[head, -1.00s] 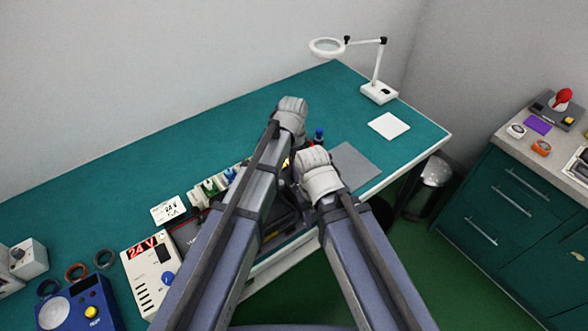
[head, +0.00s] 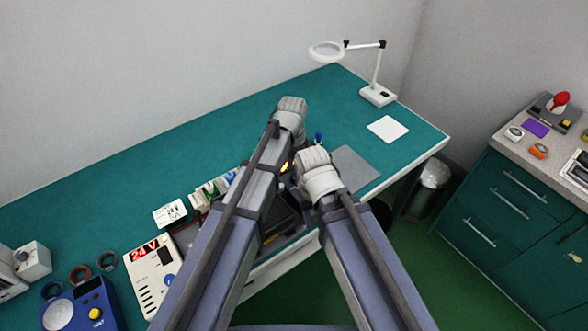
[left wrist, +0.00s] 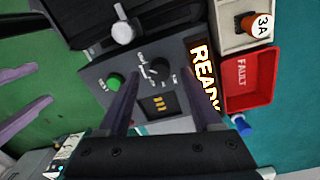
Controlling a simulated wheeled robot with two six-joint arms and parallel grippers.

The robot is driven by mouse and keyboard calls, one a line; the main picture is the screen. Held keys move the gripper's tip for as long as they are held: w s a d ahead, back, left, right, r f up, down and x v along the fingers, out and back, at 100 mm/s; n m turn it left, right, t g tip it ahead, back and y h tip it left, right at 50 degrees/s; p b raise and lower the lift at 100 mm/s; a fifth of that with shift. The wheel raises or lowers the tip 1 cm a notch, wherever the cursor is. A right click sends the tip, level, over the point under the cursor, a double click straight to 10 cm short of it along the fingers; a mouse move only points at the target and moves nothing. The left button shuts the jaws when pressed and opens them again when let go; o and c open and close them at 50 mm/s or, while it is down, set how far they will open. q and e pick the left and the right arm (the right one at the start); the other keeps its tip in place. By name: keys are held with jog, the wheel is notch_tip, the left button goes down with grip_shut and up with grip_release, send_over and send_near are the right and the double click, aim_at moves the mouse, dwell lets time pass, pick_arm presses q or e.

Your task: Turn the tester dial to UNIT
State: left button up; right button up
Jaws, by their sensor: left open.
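The tester is a dark grey panel (left wrist: 98,72) in the left wrist view, with a lit READY display (left wrist: 202,75). Its black dial (left wrist: 157,70) has a pale pointer mark; the small lettering around it is too blurred to read. A green button (left wrist: 115,81) sits left of the dial, and a socket with gold contacts (left wrist: 160,103) sits below it. My left gripper (left wrist: 162,74) is open, its fingers on either side of the dial; contact cannot be told. My right gripper (left wrist: 38,87) shows apart fingers at the left edge, empty. In the head view my arms hide most of the tester.
A red FAULT bin (left wrist: 262,90) and a pale 3A bin (left wrist: 229,38) lie right of the tester. A silver-knobbed lever (left wrist: 122,33) stands above the dial. A 24 V supply (head: 150,283) and magnifier lamp (head: 378,95) stand on the green bench (head: 110,190).

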pick_arm(q)
notch_tip(320, 180, up, 6)
jog(key=p, duration=0.5)
jog(key=shift+w+r, duration=0.1)
